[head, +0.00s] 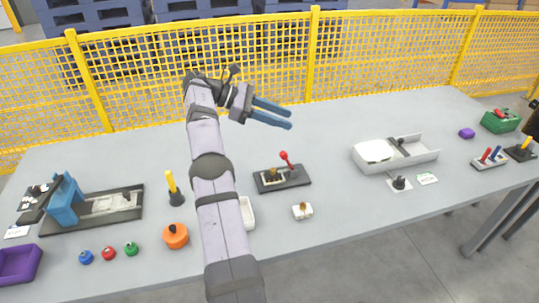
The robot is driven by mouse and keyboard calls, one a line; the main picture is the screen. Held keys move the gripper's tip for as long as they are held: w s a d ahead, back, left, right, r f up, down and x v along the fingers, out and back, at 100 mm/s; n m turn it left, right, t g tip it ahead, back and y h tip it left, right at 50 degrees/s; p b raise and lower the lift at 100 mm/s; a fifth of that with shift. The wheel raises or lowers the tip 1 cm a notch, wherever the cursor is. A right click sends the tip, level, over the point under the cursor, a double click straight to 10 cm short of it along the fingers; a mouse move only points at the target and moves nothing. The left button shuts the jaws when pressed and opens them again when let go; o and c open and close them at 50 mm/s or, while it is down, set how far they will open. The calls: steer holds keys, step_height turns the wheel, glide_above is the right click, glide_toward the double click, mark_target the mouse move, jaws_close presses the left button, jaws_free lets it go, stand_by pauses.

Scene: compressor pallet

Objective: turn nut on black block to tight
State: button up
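A low black block (296,182) lies near the middle of the table. A small brass-coloured part (271,175), which looks like the nut, sits on its left half. A red-knobbed lever (286,160) stands up at its back edge. The nut's threads and how tight it is are too small to tell. My gripper (287,118) is in the air above the back of the table, behind and above the black block. Its two blue fingers point right, are apart with a gap between them, and hold nothing.
A small white block with a brass top (302,211) stands in front of the black block. A grey-white tray (427,157) is at right. My arm partly hides a white container (248,213). An orange round part (175,236) and yellow-handled tool (171,184) are left. A yellow fence (315,50) stands behind.

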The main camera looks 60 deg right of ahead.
step_height(320, 180, up, 6)
steer(key=s+p, duration=0.2)
steer(key=s, duration=0.1)
steer(key=n+t+y+p, duration=0.3)
steer(key=n+t+p, duration=0.15)
steer(key=t, duration=0.45)
glide_toward(273, 169)
steer(key=shift+n, duration=0.35)
steer(key=shift+p+x, duration=0.75)
steer(key=shift+x, duration=3.05)
steer(key=shift+a, duration=0.15)
jaws_close()
